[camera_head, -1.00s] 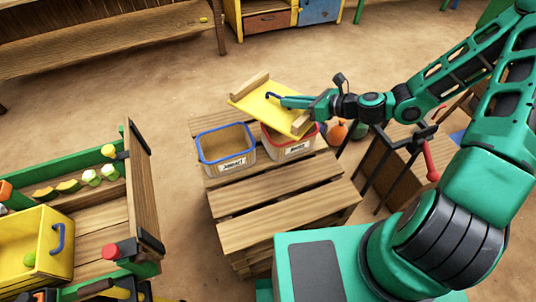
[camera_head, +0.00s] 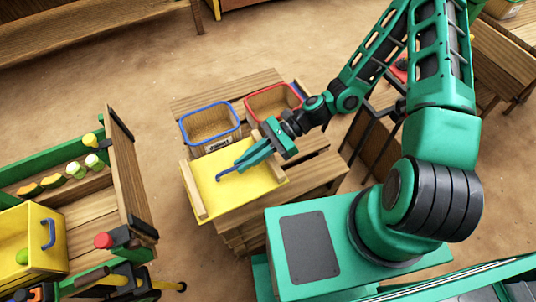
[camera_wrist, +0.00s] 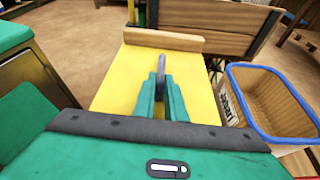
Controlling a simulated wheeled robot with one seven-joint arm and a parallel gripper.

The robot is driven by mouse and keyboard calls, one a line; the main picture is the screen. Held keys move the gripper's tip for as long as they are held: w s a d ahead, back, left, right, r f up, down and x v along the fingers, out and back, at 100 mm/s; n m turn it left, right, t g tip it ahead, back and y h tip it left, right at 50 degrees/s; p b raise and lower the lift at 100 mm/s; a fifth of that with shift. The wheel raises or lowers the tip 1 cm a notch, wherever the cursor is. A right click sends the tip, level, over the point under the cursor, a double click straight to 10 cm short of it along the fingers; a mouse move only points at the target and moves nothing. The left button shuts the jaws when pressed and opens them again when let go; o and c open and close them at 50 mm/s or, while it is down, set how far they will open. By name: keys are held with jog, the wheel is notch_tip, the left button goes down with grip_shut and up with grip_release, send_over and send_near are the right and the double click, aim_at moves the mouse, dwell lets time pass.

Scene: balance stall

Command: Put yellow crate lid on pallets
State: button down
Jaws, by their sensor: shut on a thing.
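The yellow crate lid (camera_head: 240,196) is a flat yellow panel with wooden strips at its ends and a dark blue handle. My gripper (camera_head: 240,168) is shut on the handle, and the lid is over the front part of the wooden pallets (camera_head: 318,175). In the wrist view the fingers (camera_wrist: 161,98) close around the handle, with the lid (camera_wrist: 115,85) spread beneath. Whether the lid touches the pallet boards or hangs just above them I cannot tell. The lid hides much of the front pallet top.
A blue-rimmed bin (camera_head: 210,126) and a red-rimmed bin (camera_head: 272,101) stand on the back of the pallets, close behind the lid. A cart with a yellow crate (camera_head: 28,250) and a wooden side board (camera_head: 131,175) stands at the left. Bare ground lies between.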

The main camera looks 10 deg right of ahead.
jog(key=d+f, duration=0.1)
jog(key=d, duration=0.1)
jog(key=w+d+f, duration=0.1)
jog(key=d+f, duration=0.1)
jog(key=d, duration=0.1)
jog(key=w+d+f, duration=0.1)
jog(key=d, duration=0.1)
jog(key=shift+w+d+f, duration=0.1)
jog(key=shift+d+f, duration=0.15)
jog(key=shift+f, duration=2.1)
jog(key=c, duration=1.8)
grip_release()
jog(key=shift+v, duration=3.85)
